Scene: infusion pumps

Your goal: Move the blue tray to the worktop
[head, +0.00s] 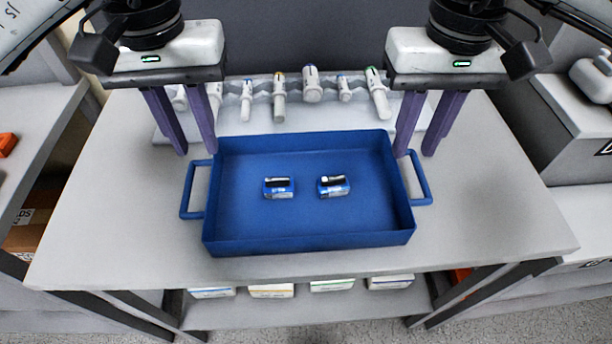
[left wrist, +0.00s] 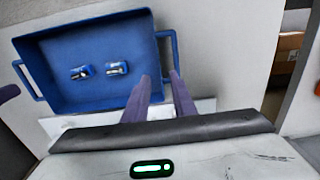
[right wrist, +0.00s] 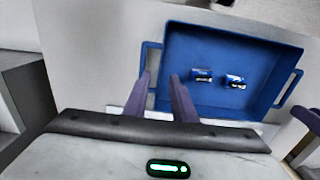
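The blue tray (head: 310,240) sits flat on a grey table, with a loop handle on each short side. Two small blue-and-white items (head: 279,188) (head: 334,187) lie inside it. My left gripper (head: 198,153) is open and empty, its purple fingers pointing down near the back end of the left handle (head: 186,192). In the left wrist view the tray handle (left wrist: 174,46) lies just beyond the fingertips. My right gripper (head: 414,155) is open and empty near the right handle (head: 426,182). In the right wrist view that handle (right wrist: 144,62) lies beyond the fingertips. I cannot tell the fingertips' height.
Behind the tray, a pale rack (head: 240,122) holds several white tools with coloured tips. The grey table (head: 100,240) is bare left, right and in front of the tray. Boxes (head: 272,290) lie on the shelf below. Other units stand at left and right.

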